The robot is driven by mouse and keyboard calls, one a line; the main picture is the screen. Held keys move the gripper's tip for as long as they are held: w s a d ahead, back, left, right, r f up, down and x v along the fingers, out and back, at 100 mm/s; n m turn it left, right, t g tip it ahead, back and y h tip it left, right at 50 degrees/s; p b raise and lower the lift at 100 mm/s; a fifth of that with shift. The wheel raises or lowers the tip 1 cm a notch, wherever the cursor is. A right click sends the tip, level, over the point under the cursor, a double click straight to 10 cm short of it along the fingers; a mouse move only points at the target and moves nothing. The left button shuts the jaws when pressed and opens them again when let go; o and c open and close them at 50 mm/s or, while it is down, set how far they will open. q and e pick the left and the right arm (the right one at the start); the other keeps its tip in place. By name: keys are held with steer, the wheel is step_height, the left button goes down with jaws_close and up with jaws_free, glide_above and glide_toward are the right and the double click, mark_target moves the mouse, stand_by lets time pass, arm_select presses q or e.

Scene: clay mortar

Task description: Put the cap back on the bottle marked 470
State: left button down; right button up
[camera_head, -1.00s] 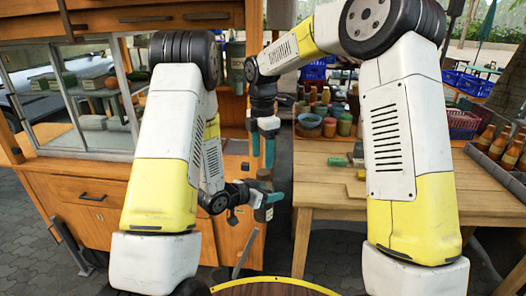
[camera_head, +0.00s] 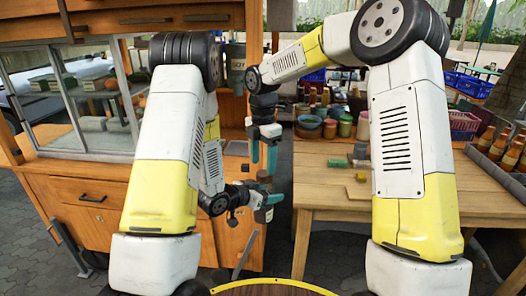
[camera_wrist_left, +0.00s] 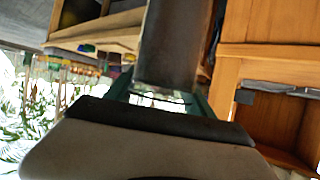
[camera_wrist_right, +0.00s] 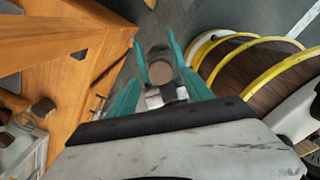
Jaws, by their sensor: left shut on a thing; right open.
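A dark grey cylinder, which looks like the bottle (camera_wrist_left: 172,45), stands between the teal fingers of my left gripper (camera_head: 268,205) in the left wrist view. No 470 mark shows on the visible side. My left gripper is shut on it. My right gripper (camera_head: 263,156) is open, fingers pointing down, just above the left gripper in the head view. In the right wrist view a round brownish-grey top (camera_wrist_right: 160,68) lies between the right gripper's open fingers. I cannot tell whether this is a cap or the bottle's bare top. I cannot identify the cap elsewhere.
A wooden table (camera_head: 330,190) on the right holds jars, bowls (camera_head: 310,124) and small green blocks (camera_head: 338,163). A wooden cabinet with a glass case (camera_head: 85,95) stands behind on the left. Orange-brown bottles (camera_head: 500,145) line the table's right side. The table's front part is clear.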

mark_target(263, 173)
steer(key=shift+f, duration=1.95)
steer(key=shift+c, duration=0.5)
jaws_close()
steer(key=m, duration=0.3)
steer(key=shift+o, duration=0.8)
jaws_free()
